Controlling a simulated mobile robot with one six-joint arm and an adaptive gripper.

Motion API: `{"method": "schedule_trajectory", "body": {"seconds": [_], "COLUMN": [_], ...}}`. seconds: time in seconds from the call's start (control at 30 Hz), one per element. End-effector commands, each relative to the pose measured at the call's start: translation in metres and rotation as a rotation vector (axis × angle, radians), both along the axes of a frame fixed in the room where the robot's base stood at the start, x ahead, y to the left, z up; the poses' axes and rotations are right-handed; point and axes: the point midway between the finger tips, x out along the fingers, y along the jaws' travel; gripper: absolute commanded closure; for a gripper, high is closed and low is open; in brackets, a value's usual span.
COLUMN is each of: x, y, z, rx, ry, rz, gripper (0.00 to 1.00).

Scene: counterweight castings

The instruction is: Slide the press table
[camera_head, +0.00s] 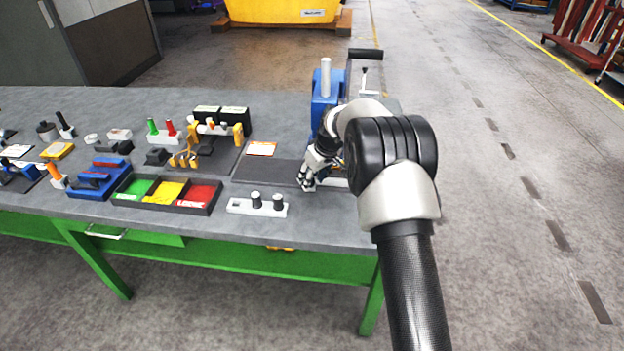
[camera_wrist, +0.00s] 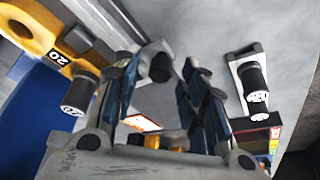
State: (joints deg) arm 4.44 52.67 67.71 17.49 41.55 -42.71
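The blue press (camera_head: 325,92) stands at the right end of the grey bench, with a bright vertical ram (camera_head: 326,76) and a black-gripped lever. Its lower front, where a press table could be, is largely hidden behind my arm; a pale strip shows beside my gripper. My gripper (camera_head: 308,180) is low in front of the press, beside a dark mat. In the wrist view my gripper (camera_wrist: 166,72) has its two blue-padded fingers apart. A small dark knob (camera_wrist: 160,68) shows between the fingertips; I cannot tell whether either finger touches it.
A pale block with two black knobs (camera_head: 256,203) lies near the front edge. A green, yellow and red sorting tray (camera_head: 168,206) and several gauges and tools fill the left. A dark mat (camera_head: 268,171) is bare. Open floor lies right of the bench.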

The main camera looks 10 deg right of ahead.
Motion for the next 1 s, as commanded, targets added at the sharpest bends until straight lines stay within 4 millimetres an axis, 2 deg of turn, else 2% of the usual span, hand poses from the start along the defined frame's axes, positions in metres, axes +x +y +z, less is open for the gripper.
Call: {"method": "schedule_trajectory", "body": {"seconds": [0.33,0.9,1.0], "x": [0.0016,0.0014,0.0014], "y": [0.0007,0.0006,0.0006], "z": [-0.0024,-0.0025,-0.0025], "rx": [0.0,0.0,0.0], "ry": [-0.001,-0.001,-0.001], "rz": [0.0,0.0,0.0], "gripper": [0.61,0.99,1.0]}}
